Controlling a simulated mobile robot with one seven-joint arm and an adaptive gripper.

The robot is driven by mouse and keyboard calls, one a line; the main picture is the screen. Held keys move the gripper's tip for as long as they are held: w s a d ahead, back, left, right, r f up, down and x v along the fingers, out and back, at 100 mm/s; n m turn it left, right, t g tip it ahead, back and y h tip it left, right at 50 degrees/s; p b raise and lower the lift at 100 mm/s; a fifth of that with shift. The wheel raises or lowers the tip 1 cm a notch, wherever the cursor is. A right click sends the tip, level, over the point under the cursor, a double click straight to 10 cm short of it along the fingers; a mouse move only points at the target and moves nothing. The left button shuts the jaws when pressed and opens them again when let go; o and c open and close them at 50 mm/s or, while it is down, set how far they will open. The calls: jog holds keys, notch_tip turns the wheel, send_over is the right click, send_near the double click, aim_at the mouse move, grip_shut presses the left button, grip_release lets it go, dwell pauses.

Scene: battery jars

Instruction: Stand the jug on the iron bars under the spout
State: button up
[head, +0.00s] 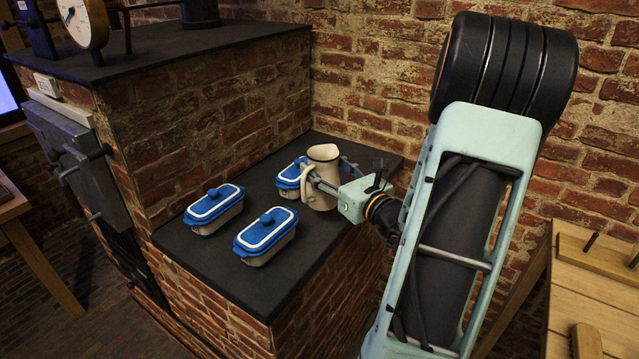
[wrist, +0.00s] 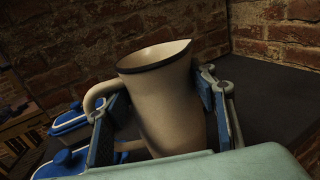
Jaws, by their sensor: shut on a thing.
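The cream jug (head: 322,180) with a dark rim is on or just above the dark slab at the right of the brick ledge; I cannot tell whether its base touches. My gripper (head: 325,184) is shut on its body, one finger on each side. In the wrist view the jug (wrist: 168,98) stands between the fingers of my gripper (wrist: 160,112), slightly tilted in the picture, its handle to the left. The jug's base is hidden there. I cannot make out the iron bars or a spout in either view.
Blue-lidded dishes stand on the dark slab (head: 190,247): one at the left (head: 214,207), one in front (head: 266,235), one close beside the jug (head: 290,178). A brick wall (head: 370,60) rises behind. A higher brick block with a dial (head: 82,22) stands at left, a wooden table (head: 590,300) at right.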

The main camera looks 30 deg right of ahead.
jog(key=shift+w+f, duration=0.75)
jog(key=shift+f, duration=0.05)
jog(key=shift+w+f+b, duration=0.15)
jog(key=shift+f+b, duration=0.15)
jog(key=shift+f, duration=1.35)
jog(key=shift+f, duration=0.1)
jog(key=o, duration=1.5)
